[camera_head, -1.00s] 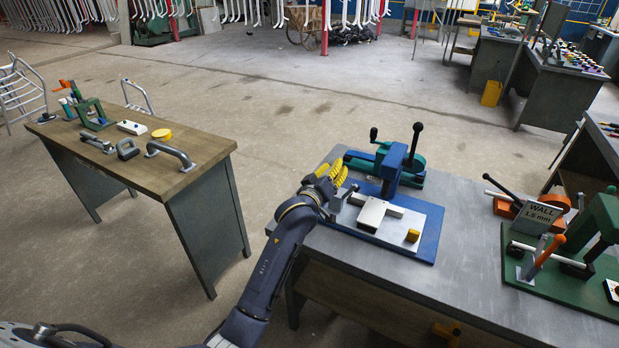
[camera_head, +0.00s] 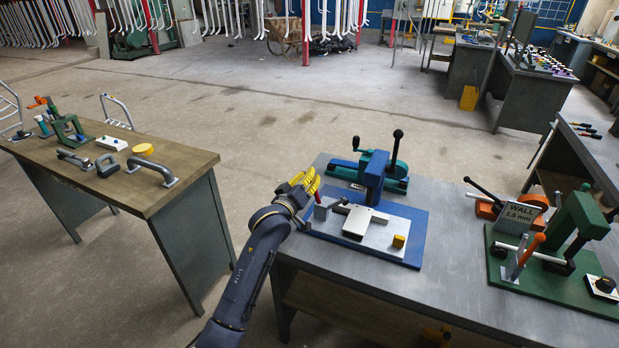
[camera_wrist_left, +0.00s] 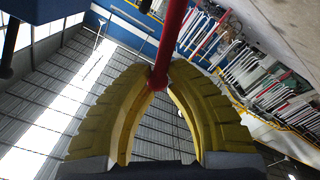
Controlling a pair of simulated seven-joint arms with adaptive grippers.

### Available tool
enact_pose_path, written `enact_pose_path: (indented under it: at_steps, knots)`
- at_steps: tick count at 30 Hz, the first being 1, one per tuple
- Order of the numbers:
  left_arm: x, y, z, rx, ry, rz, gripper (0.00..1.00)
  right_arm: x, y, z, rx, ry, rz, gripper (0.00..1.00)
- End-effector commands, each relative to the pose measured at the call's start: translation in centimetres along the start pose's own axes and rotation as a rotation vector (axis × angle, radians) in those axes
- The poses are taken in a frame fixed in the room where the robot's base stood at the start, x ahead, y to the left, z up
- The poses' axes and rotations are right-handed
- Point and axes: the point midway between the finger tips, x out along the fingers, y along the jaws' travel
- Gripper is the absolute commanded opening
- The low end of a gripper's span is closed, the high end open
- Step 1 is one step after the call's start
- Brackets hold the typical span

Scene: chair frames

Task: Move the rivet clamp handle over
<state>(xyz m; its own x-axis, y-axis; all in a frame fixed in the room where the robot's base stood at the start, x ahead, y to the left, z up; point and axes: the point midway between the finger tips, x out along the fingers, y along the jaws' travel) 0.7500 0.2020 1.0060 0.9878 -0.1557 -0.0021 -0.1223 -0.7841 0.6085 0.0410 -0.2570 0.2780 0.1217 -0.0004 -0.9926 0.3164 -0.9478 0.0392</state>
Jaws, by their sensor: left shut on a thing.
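My left gripper (camera_head: 314,181), with ribbed yellow fingers, is at the left edge of the blue fixture plate (camera_head: 417,237). In the left wrist view, the yellow fingers (camera_wrist_left: 158,76) are shut on a red clamp handle (camera_wrist_left: 173,35) with a rounded end. In the head view a short piece of the red handle (camera_head: 317,197) shows just below the fingertips; the rest is hidden. My right gripper is not in view.
A green fixture (camera_head: 578,225) with a "WALL 1.5 mm" sign (camera_head: 522,213) stands at the right of the grey bench. Bare bench top (camera_head: 445,260) lies between the fixtures. A separate wooden-topped table (camera_head: 185,160) with tools stands at left, across a floor gap.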

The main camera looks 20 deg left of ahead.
Motion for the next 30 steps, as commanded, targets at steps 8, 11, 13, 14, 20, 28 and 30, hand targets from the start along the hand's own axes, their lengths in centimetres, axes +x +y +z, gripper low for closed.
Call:
enact_pose_path:
  at_steps: [8, 11, 13, 14, 20, 28, 30]
  knots:
    - [0.0, -0.4, -0.3, -0.001, 0.004, 0.002, 0.00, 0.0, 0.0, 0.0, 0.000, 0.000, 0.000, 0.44]
    - [0.0, -1.0, -0.4, 0.000, 0.004, 0.002, 0.00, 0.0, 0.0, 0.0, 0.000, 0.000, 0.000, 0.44]
    - [0.0, -1.4, -0.5, 0.000, 0.004, 0.001, 0.00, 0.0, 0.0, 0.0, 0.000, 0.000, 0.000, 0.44]
    - [0.0, -1.6, -0.5, 0.001, 0.004, 0.001, 0.00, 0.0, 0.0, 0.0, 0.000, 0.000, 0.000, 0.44]
    - [0.0, -2.7, -0.7, 0.001, 0.004, 0.001, 0.00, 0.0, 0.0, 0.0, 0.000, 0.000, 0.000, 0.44]
    - [0.0, -3.2, -0.8, 0.000, 0.004, 0.002, 0.00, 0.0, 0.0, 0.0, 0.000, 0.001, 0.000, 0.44]
    - [0.0, -3.2, -0.8, 0.000, 0.004, 0.002, 0.00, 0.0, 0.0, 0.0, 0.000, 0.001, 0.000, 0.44]
